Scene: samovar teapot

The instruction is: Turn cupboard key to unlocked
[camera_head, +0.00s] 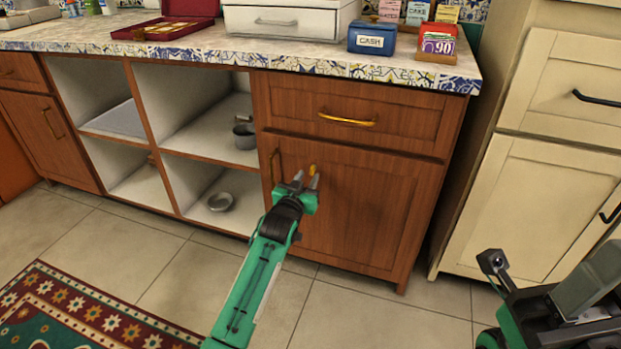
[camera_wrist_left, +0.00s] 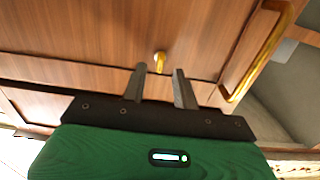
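The brass-coloured cupboard key (camera_head: 313,169) sticks out of the upper part of the wooden cupboard door (camera_head: 372,215). It also shows in the left wrist view (camera_wrist_left: 160,61). My left gripper (camera_head: 306,178) is in front of the door at the key. In the left wrist view its two grey fingers (camera_wrist_left: 159,70) are apart, with the key in line with the gap near their tips. I see no contact with the key. The door looks shut. My right gripper (camera_head: 492,262) is at the lower right, only partly clear, away from the door.
A vertical door handle (camera_head: 274,166) is left of the key, close to my left gripper. A drawer with a brass handle (camera_head: 347,120) is above. Open shelves with a pot (camera_head: 245,136) and a bowl (camera_head: 221,202) lie left. Cream cabinets (camera_head: 535,190) stand right.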

